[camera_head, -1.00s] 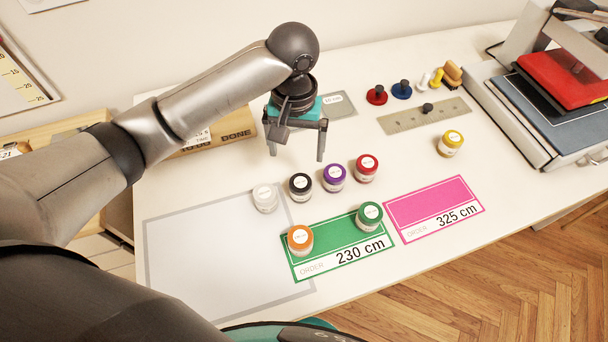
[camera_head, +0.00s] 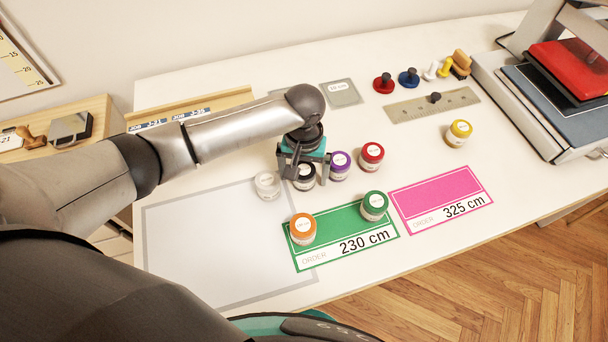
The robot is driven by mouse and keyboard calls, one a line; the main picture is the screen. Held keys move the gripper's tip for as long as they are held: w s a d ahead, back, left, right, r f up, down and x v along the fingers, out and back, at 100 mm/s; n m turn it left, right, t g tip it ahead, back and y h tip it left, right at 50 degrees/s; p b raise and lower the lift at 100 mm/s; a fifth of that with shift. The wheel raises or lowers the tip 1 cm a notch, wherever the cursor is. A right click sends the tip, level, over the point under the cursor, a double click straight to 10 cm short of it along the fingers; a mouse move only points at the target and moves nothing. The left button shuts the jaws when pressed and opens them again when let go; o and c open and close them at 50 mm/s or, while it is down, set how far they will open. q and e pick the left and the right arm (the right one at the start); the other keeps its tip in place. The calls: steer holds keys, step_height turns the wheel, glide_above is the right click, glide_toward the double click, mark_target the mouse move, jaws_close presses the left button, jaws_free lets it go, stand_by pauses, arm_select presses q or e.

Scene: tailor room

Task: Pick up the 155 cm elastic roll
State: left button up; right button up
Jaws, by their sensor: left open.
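Several small rolls with coloured tops and white labels stand upright on the table; I cannot read their lengths, so I cannot tell which is 155 cm. My left gripper (camera_head: 304,170) is open over the black roll (camera_head: 305,184), with its fingers seemingly on either side of it and partly hiding it. The white roll (camera_head: 267,185) is just left and the purple roll (camera_head: 340,166) just right. The red roll (camera_head: 371,156) stands farther right. The orange roll (camera_head: 302,228) and green roll (camera_head: 374,205) stand on the green 230 cm order card (camera_head: 345,228). My right gripper is not in view.
A yellow roll (camera_head: 458,133) stands apart at the right near a metal ruler (camera_head: 410,108). A pink 325 cm order card (camera_head: 440,197) lies bare. Stamps and a press (camera_head: 560,115) are at the back right. The grey-framed mat (camera_head: 215,240) is clear.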

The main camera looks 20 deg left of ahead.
arm_select(q)
steer(key=c, duration=1.4)
